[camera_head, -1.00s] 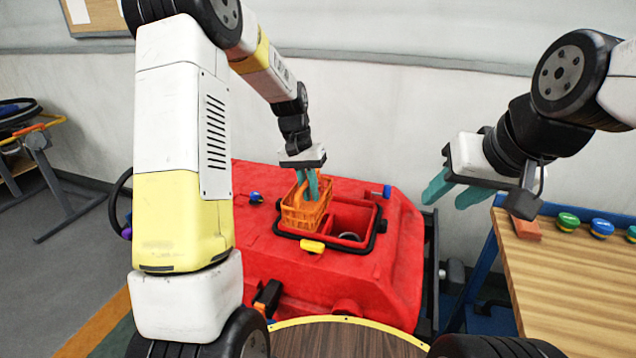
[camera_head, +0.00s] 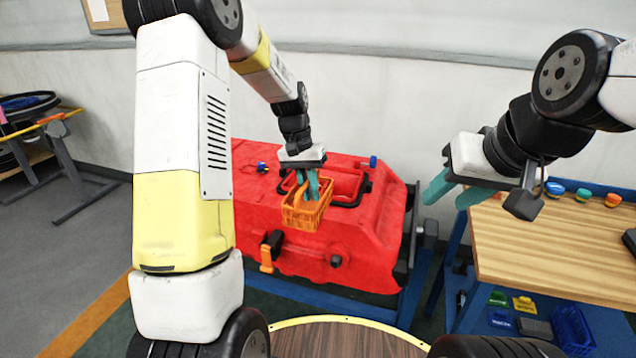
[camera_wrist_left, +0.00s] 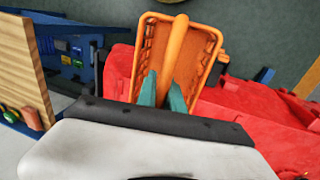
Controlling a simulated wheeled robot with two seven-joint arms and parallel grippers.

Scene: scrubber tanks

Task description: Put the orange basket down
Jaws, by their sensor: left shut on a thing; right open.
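The orange basket (camera_head: 306,214) hangs from my left gripper (camera_head: 307,178), whose teal fingers are shut on its handle. In the head view the basket appears in front of the red scrubber body (camera_head: 340,240), overlapping its near side. In the left wrist view the basket (camera_wrist_left: 207,48) looks empty, with the handle (camera_wrist_left: 176,50) between the fingers. Dark floor shows beyond it and the red body (camera_wrist_left: 250,115) lies beside it. My right gripper (camera_head: 452,192) is open and empty, in the air at the right.
A wooden workbench (camera_head: 545,250) with several coloured knobs (camera_head: 584,195) stands at the right. A blue bin (camera_head: 573,328) and small items sit on its lower shelf. A grey-legged stand (camera_head: 65,170) is at the left. Open floor (camera_head: 50,260) lies at the left.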

